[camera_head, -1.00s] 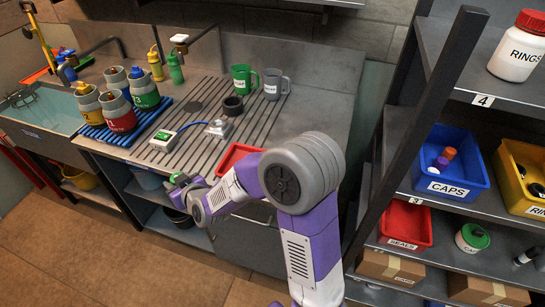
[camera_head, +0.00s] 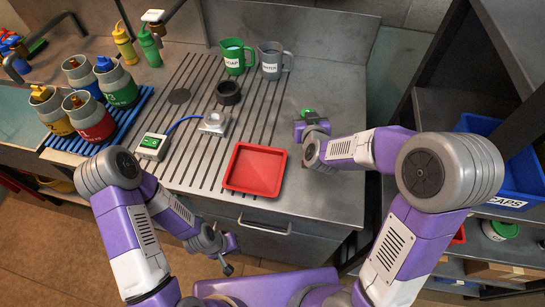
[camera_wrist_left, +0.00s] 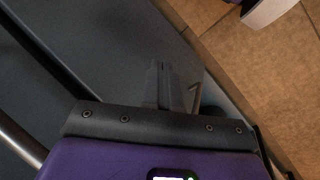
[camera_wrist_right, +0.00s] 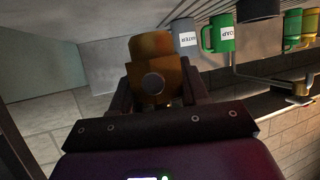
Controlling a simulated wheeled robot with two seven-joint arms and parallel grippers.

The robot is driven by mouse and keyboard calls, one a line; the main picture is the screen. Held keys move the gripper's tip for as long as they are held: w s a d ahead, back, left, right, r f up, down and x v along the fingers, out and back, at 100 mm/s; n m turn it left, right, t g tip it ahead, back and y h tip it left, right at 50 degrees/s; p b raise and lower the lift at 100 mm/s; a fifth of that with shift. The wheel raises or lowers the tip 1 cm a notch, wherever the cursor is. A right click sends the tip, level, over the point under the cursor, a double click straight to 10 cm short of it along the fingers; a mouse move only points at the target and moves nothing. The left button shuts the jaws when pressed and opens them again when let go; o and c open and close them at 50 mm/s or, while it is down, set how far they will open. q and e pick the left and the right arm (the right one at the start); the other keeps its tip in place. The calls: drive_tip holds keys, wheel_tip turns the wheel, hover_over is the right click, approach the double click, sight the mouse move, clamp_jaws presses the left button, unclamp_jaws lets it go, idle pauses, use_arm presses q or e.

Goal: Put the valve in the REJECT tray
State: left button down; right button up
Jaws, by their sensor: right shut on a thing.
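My right gripper (camera_head: 308,123) is over the right part of the steel bench, right of the red tray. It is shut on the valve, whose brass-brown body with a grey round end shows between the fingers in the right wrist view (camera_wrist_right: 150,62). A green part beside the gripper shows in the head view. The red tray (camera_head: 255,170) lies empty at the bench's front edge; no REJECT label is readable on it. My left gripper (camera_head: 227,262) hangs low in front of the bench, and its fingers are together and empty in the left wrist view (camera_wrist_left: 165,85).
A small device with a green screen (camera_head: 150,147) joins a pad (camera_head: 212,123) by a blue cable, left of the tray. A dark ring (camera_head: 228,93), green mug (camera_head: 236,57) and grey mug (camera_head: 271,60) stand behind. Shelves with a blue bin (camera_head: 500,165) are at right.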

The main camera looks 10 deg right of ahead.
drive_tip(key=a+r+p, duration=0.1)
drive_tip(key=a+r, duration=0.1)
drive_tip(key=a, duration=0.4)
drive_tip(key=m+h+p, duration=0.2)
drive_tip(key=m+h, duration=0.1)
drive_tip(key=h, duration=0.1)
hover_over(246, 173)
drive_tip(key=shift+g, duration=0.3)
wheel_tip(246, 173, down, 4)
drive_tip(key=shift+a+f, duration=0.1)
drive_tip(key=shift+f, duration=0.05)
drive_tip(key=shift+f+b, duration=0.9)
drive_tip(key=shift+f, duration=1.15)
drive_tip(key=shift+f, duration=0.1)
drive_tip(key=o, duration=1.3)
drive_tip(key=shift+f, duration=0.1)
